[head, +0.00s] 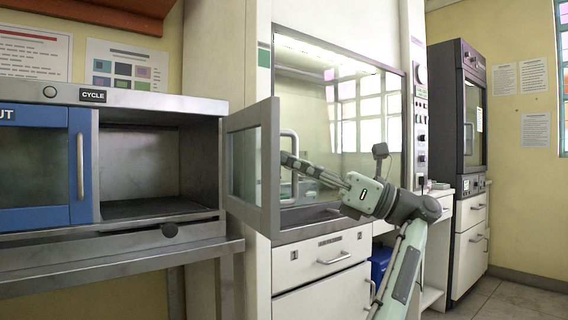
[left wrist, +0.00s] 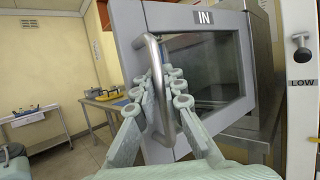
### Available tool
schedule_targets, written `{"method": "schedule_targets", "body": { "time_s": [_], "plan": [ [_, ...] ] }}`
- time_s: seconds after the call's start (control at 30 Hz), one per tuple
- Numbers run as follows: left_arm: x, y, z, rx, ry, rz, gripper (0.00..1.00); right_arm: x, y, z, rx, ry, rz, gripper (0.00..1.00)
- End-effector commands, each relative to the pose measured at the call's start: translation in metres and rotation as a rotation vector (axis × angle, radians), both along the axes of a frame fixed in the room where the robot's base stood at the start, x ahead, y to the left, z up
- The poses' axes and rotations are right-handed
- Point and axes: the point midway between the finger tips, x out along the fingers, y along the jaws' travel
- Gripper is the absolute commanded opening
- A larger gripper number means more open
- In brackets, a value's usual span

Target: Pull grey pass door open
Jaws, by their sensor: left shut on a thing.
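The grey pass door (head: 240,122) stands swung open at the right side of the open compartment of the pass box (head: 165,103). It has a dark window, and its outer face carries an "IN" label in the left wrist view (left wrist: 128,42). Its metal bar handle (head: 296,140) is on the side facing the fume hood. My left gripper (head: 287,160) reaches the handle from the right. In the left wrist view, its fingers (left wrist: 162,85) lie either side of the upright handle bar (left wrist: 148,50) and are shut on it. My right gripper is not in view.
The blue "OUT" door (head: 35,168) is shut left of the open, empty-looking compartment. A glass-fronted hood (head: 350,120) and white drawers (head: 315,262) stand behind my left arm. A dark cabinet (head: 470,200) is at right. A distant table (left wrist: 108,100) shows in the left wrist view.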

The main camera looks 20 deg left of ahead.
Motion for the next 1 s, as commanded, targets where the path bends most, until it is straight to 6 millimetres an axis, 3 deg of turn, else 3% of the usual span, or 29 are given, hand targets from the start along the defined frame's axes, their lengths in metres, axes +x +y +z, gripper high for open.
{"method": "schedule_targets", "body": {
  "time_s": [0.47,0.5,0.57,0.87,1.0],
  "plan": [
    [-0.001,-0.006,-0.003,-0.002,0.002,-0.003,0.0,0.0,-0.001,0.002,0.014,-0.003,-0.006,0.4],
    [-0.001,-0.006,-0.003,-0.002,0.002,-0.003,0.11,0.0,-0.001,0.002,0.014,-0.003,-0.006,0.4],
    [-0.001,-0.006,-0.003,-0.002,0.002,-0.003,0.18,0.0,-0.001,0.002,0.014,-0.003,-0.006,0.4],
    [0.0,-0.004,-0.002,-0.001,0.001,-0.003,0.19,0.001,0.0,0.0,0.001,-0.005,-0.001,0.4],
    [0.003,-0.015,-0.006,0.001,0.002,-0.005,0.19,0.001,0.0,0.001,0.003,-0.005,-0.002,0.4]
  ]
}}
